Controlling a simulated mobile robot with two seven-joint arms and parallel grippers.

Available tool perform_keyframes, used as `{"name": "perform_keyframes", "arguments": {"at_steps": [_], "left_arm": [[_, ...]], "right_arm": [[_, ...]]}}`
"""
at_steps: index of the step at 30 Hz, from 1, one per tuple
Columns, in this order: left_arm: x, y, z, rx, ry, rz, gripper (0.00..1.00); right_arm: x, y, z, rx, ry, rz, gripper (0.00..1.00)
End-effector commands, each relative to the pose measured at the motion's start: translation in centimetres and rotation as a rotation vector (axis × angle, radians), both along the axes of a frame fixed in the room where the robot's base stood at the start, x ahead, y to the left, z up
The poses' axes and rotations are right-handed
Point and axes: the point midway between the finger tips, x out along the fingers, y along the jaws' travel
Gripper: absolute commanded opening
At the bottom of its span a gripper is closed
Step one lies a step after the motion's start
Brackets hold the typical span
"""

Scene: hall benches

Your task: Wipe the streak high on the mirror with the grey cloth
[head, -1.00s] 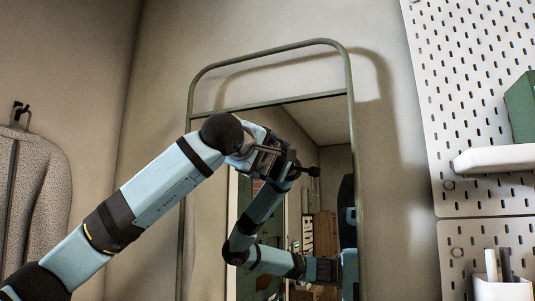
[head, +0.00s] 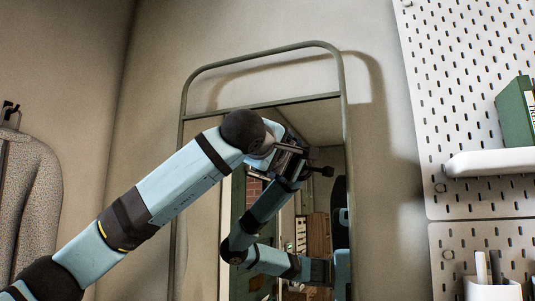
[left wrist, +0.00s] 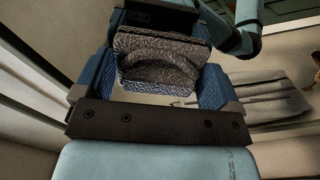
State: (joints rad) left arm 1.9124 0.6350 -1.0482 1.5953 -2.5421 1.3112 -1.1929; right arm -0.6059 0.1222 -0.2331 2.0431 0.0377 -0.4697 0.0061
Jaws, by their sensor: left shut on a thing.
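The tall mirror (head: 318,118) has a thin metal frame and leans or hangs on the back wall. My left gripper (head: 287,152) is close in front of the upper part of its glass, and its reflection shows below and right of it. In the left wrist view my left gripper (left wrist: 152,84) is shut on the grey cloth (left wrist: 156,76), a speckled, folded piece between blue fingers. Whether the cloth touches the glass I cannot tell. I make out no streak; the arm and gripper cover part of the upper glass. My right gripper is not in view.
A white pegboard (head: 455,110) on the right carries a shelf (head: 492,162) with a green box (head: 516,112). A white cup (head: 490,289) with pens is below. A grey jacket (head: 30,190) hangs at the left. The wall around the mirror is bare.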

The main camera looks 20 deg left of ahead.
Motion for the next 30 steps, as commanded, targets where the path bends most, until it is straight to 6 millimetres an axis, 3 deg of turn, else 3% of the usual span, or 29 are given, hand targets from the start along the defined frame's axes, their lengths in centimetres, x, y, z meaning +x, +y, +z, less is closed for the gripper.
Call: {"name": "perform_keyframes", "arguments": {"at_steps": [21,30], "left_arm": [[0.3,-4.9,0.0,0.001,0.001,-0.002,0.70],[0.3,-4.8,-0.1,-0.001,0.001,0.000,0.70]], "right_arm": [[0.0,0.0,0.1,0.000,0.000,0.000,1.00],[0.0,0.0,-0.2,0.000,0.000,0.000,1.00]]}}
